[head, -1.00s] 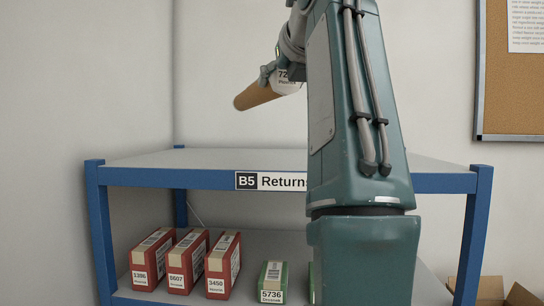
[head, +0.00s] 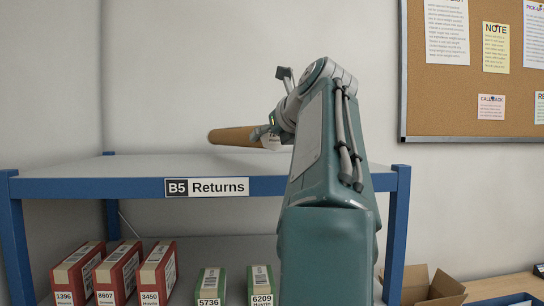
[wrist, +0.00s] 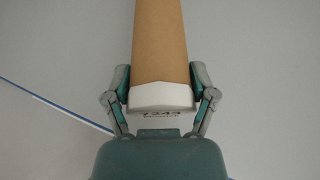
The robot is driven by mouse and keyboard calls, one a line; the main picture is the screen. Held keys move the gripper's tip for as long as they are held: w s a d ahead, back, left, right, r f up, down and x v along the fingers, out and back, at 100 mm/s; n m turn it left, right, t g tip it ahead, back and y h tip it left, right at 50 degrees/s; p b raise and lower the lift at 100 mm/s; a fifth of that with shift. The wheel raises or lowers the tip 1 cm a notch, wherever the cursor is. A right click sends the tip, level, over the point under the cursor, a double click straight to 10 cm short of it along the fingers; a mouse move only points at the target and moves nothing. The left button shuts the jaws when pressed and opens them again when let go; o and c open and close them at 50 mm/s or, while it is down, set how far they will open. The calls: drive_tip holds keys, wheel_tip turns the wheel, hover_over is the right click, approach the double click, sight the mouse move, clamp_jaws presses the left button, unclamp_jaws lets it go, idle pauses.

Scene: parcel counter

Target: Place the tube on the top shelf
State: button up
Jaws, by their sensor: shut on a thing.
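The tube (head: 232,137) is brown cardboard with a white label at its near end. In the wrist view the tube (wrist: 160,45) runs away from my gripper, its white end between the fingers. My gripper (wrist: 158,88) is shut on it, one finger on each side. In the head view my gripper (head: 265,132) holds the tube about level, pointing left, over the top shelf (head: 80,175). Whether the tube touches the shelf cannot be told. My arm hides part of the shelf's right side.
The shelf's blue front edge carries a "B5 Returns" sign (head: 207,187). Red boxes (head: 115,273) and green boxes (head: 210,287) stand on the lower shelf. A cork board (head: 470,100) hangs at right. An open carton (head: 430,287) is at lower right. The top shelf's left part is clear.

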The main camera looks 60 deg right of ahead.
sight(272, 170)
drive_tip(key=shift+s+d+f, duration=0.1)
drive_tip(key=shift+d+f, duration=0.1)
drive_tip(key=shift+f, duration=0.05)
drive_tip(key=shift+d+f, duration=0.2)
drive_tip(key=shift+f, duration=1.6)
drive_tip(key=o, duration=1.2)
drive_tip(key=shift+o, duration=0.2)
drive_tip(key=v, duration=1.2)
drive_tip(key=shift+r, duration=0.1)
